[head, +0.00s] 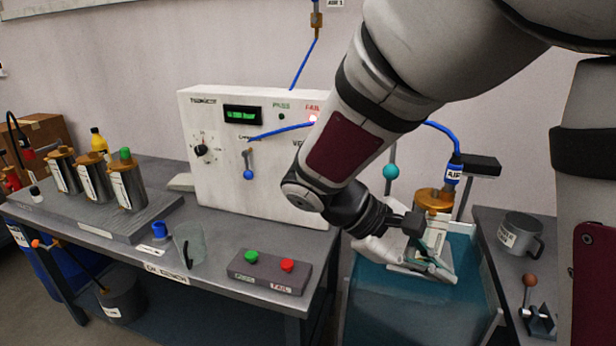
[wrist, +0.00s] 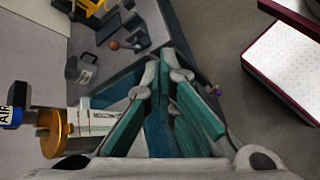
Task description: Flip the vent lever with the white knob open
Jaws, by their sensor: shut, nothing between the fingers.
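The white test box (head: 225,165) stands on the bench in the head view. A lever with a blue knob (head: 248,174) hangs down on its front. A label starting with "VE" shows just right of it, and my arm covers the front beyond. I see no white-knobbed lever in either view; that part of the box is hidden behind my arm. My gripper (head: 428,266) is right of the box, over the teal water tank and beside the brass-capped tube. In the wrist view, my gripper (wrist: 163,68) has its fingers together with nothing between them.
The brass-capped tube (head: 434,200) with a blue hose stands close to my gripper. The teal tank (head: 385,310) is below. A grey mug (head: 522,235) and an orange-ball lever (head: 530,282) are on the right table. A button box (head: 268,272) sits at the bench's front.

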